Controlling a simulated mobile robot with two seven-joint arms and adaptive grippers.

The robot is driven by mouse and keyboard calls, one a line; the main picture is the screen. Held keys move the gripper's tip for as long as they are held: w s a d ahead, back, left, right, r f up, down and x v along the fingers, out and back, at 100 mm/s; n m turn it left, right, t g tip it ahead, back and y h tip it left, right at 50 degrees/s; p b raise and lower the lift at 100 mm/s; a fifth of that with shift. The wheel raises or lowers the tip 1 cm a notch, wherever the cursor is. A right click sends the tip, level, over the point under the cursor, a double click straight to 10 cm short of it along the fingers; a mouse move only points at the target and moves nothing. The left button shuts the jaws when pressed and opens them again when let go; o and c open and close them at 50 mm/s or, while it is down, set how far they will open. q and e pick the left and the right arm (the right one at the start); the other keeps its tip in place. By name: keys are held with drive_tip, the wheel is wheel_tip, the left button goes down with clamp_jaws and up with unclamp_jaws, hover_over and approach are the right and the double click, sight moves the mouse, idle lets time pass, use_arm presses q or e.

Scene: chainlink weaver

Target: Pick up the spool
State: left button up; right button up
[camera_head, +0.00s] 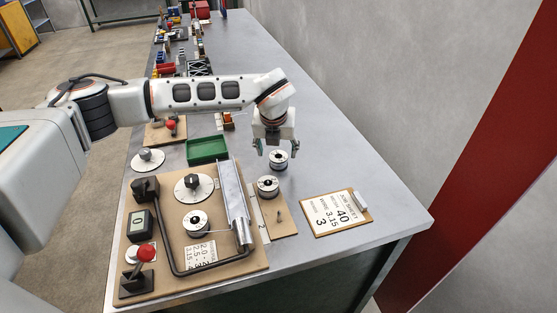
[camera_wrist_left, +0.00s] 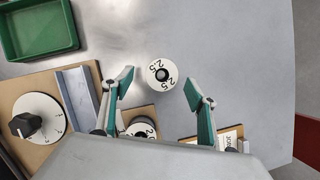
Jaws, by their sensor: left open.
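A white-topped spool (camera_head: 278,158) with a dark centre stands alone on the bare grey table. In the left wrist view this spool (camera_wrist_left: 161,74) is marked 2.5. My left gripper (camera_head: 277,148) is open and points down above it. In the left wrist view the spool shows between and slightly beyond the spread fingers of the gripper (camera_wrist_left: 158,88), touching neither. A second spool (camera_head: 268,186) sits on a small wooden board close by, and it also shows partly in the left wrist view (camera_wrist_left: 143,127). A third spool (camera_head: 195,222) sits on the large wooden machine board. My right gripper is not in view.
The machine board (camera_head: 185,282) carries dials, a bent black bar and a metal channel (camera_head: 234,203). A green tray (camera_head: 207,149) stands left of the gripper. A job ticket clipboard (camera_head: 337,213) lies at right. The table right of the spool is clear.

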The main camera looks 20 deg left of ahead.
sight(279, 156)
use_arm(q)
drive_tip(key=x, duration=0.4)
drive_tip(key=shift+w+d+f+p, duration=0.1)
drive_tip(key=shift+d+f+p, duration=0.1)
drive_tip(key=shift+p, duration=0.1)
drive_tip(key=c, duration=1.5)
drive_tip(key=shift+r, duration=0.1)
wheel_tip(279, 156, up, 20)
drive_tip(key=shift+b, duration=0.7)
